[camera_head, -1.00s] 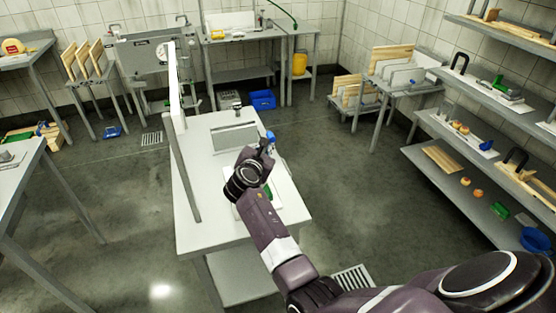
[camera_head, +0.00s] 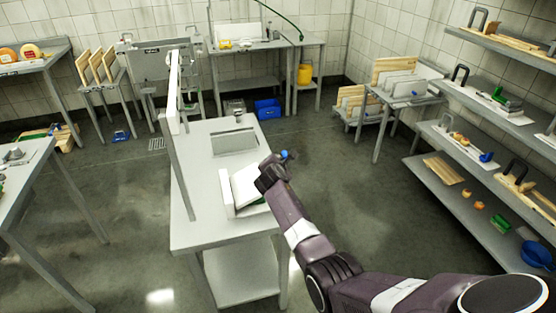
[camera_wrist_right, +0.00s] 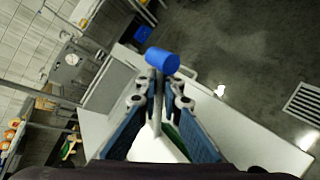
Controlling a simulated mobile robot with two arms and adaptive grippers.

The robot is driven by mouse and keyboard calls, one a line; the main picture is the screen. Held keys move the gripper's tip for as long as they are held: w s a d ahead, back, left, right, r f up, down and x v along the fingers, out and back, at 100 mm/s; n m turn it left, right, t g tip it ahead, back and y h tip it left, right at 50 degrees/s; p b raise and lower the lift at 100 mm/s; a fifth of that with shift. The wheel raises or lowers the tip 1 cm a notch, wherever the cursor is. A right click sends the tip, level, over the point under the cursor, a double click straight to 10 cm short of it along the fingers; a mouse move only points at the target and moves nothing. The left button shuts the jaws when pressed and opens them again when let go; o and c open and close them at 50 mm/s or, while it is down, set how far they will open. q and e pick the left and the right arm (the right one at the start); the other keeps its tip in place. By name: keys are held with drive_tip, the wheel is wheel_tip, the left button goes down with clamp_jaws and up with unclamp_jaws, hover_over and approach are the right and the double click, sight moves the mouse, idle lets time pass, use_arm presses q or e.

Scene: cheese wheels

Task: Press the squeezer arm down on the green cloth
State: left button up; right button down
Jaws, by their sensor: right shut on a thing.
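The squeezer stands on the near half of the grey table. Its white arm plate (camera_head: 243,185) is tilted above its white base (camera_head: 229,208). A blue handle end (camera_wrist_right: 163,60) on a grey rod (camera_wrist_right: 156,98) tops the arm. My right gripper (camera_head: 268,178) is closed around the rod, just below the blue end; its two fingers (camera_wrist_right: 157,105) flank the rod in the wrist view. The green cloth (camera_head: 258,202) shows as a thin strip under the plate, mostly hidden by the plate and my arm; a bit of green (camera_wrist_right: 172,132) also shows in the wrist view. My left gripper is out of view.
The grey table (camera_head: 205,232) has a tall upright panel (camera_head: 173,90) along its left edge and a low grey block (camera_head: 235,142) behind the squeezer. Shelves (camera_head: 480,190) with boards and tools stand at the right. A blue crate (camera_head: 267,109) lies on the floor behind.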

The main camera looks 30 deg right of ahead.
drive_tip(key=c, duration=2.1)
unclamp_jaws()
drive_tip(key=shift+w+f, duration=0.1)
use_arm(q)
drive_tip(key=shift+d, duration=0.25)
use_arm(e)
drive_tip(key=v, duration=1.2)
